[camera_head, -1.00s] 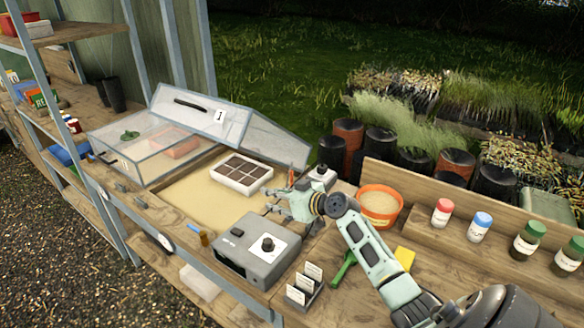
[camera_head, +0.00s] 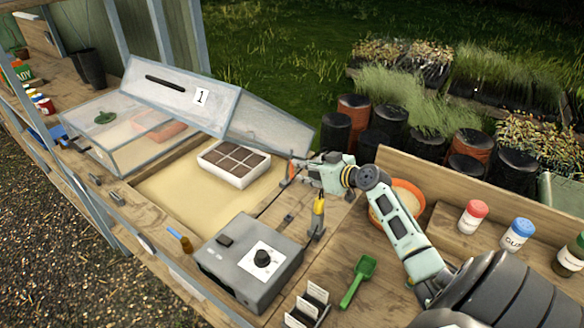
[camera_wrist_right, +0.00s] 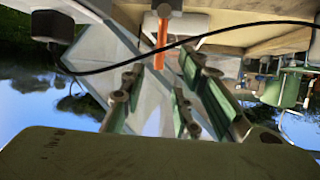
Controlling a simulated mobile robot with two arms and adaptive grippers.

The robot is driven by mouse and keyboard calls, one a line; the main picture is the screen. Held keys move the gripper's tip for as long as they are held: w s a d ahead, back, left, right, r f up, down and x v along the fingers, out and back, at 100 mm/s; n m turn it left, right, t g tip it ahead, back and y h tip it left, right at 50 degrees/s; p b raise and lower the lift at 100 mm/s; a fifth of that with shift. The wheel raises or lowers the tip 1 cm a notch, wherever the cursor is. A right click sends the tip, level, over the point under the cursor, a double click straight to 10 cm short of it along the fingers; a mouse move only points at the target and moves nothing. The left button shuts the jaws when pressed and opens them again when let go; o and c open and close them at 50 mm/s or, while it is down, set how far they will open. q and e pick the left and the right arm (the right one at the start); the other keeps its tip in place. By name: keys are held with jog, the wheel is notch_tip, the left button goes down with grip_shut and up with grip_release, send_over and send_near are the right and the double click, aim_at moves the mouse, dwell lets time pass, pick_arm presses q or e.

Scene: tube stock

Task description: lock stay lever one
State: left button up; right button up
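The raised clear lid marked 1 (camera_head: 180,92) leans open over the cold frame, propped at a steep tilt. A small orange-red lever (camera_head: 292,170) stands by the frame's right back corner, next to my right gripper (camera_head: 298,172). In the right wrist view an orange lever (camera_wrist_right: 161,42) hangs from a pale mount, ahead of the gap between my right gripper's fingers (camera_wrist_right: 155,95). The fingers are apart with nothing seen between them. Contact with the lever cannot be told. My left gripper is out of view.
A seed tray (camera_head: 234,163) sits in the sand bed. A grey control box (camera_head: 250,262) stands in front, with a yellow-handled tool (camera_head: 318,215) beside it. An orange pot (camera_head: 398,200) is behind my right forearm. A dark cable (camera_wrist_right: 220,28) crosses the wrist view.

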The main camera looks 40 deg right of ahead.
aim_at(292, 167)
jog(key=shift+f+x, duration=0.2)
jog(key=shift+x, duration=1.85)
jog(key=shift+f+x, duration=0.2)
jog(key=shift+x, duration=1.8)
jog(key=shift+s, duration=0.15)
grip_shut()
jog(key=shift+d, duration=0.1)
